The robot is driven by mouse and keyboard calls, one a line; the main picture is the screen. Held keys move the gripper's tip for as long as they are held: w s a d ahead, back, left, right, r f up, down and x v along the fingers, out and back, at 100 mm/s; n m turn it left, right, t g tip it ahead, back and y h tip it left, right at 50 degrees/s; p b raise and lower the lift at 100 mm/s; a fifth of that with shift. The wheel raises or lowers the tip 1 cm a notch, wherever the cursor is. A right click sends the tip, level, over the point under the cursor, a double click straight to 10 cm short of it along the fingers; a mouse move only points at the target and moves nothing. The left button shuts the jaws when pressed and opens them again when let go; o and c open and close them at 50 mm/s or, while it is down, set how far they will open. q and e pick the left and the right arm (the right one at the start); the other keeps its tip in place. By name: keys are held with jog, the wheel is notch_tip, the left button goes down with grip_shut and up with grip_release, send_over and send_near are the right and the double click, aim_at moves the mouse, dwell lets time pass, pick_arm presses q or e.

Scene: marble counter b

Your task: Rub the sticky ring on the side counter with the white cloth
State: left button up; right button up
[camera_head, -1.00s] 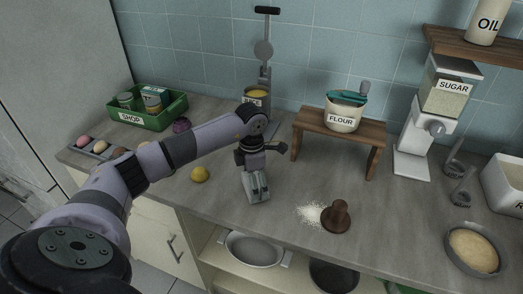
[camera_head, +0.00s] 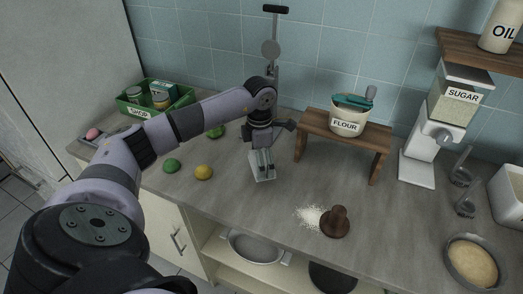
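My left gripper (camera_head: 263,162) points down at the grey counter (camera_head: 240,205), left of the wooden stand, with its fingertips at or just above the surface. A pale patch shows at the fingertips; I cannot tell whether it is part of the fingers or something under them. Whether the fingers are open or shut is too small to make out. I cannot make out a white cloth or a sticky ring. My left arm hides part of the back left of the counter. My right gripper is not in view.
White powder (camera_head: 309,216) lies beside a brown wooden stamp (camera_head: 336,222). A lemon (camera_head: 204,173) and lime (camera_head: 172,166) lie left of my gripper. A wooden stand (camera_head: 351,138) holds a flour pot (camera_head: 346,124); a sugar dispenser (camera_head: 421,160) is to its right. The front middle counter is mostly clear.

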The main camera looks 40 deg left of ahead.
pick_arm(q)
jog(key=shift+r+p, duration=0.35)
jog(key=shift+r, duration=0.55)
jog(key=shift+s+r, duration=0.1)
jog(key=shift+r, duration=0.1)
jog(key=shift+f, duration=0.1)
jog(key=shift+d, duration=0.1)
